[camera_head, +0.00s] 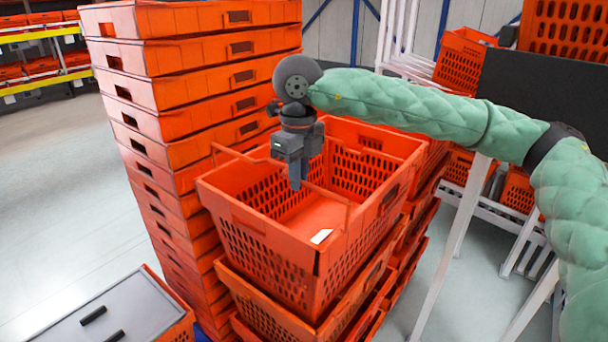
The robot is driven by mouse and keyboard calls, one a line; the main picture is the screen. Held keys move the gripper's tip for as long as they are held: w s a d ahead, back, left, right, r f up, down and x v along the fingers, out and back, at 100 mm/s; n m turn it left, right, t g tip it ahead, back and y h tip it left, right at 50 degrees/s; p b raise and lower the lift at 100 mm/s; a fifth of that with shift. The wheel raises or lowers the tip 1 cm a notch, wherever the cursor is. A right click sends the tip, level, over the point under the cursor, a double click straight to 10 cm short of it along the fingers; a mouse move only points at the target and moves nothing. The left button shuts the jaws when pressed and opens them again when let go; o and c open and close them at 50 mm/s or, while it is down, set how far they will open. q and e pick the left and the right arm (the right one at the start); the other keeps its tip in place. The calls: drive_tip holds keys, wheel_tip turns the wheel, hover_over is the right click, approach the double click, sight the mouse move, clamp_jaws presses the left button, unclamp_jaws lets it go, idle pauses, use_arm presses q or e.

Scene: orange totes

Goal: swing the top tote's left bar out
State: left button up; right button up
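The top tote (265,238) is an orange slotted crate on a stack of similar totes in the middle of the view. Its left bar (334,194) is a thin orange bar running along the near left side, raised above the rim and inward of it. My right gripper (296,184) points down over the tote's opening, with its fingers at the middle of this bar. The fingers overlap in this view, so I cannot tell whether they are open or closed on the bar. The gripper hides the bar's middle. My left gripper is not in view.
A tall stack of orange crates (190,75) stands close on the left. A grey-topped box (125,312) with two black handles lies at the bottom left. White frames (462,225) and more orange totes (462,60) stand on the right. Floor is clear at the far left.

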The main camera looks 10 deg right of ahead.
drive_tip(key=shift+s+a+f, duration=0.15)
drive_tip(key=shift+a, duration=0.05)
drive_tip(key=shift+s+a+f+b, duration=0.3)
drive_tip(key=shift+s+a+b, duration=0.2)
drive_tip(key=shift+a+b, duration=0.2)
drive_tip(key=shift+s+a, duration=0.2)
drive_tip(key=shift+a, duration=0.05)
drive_tip(key=shift+f, duration=0.1)
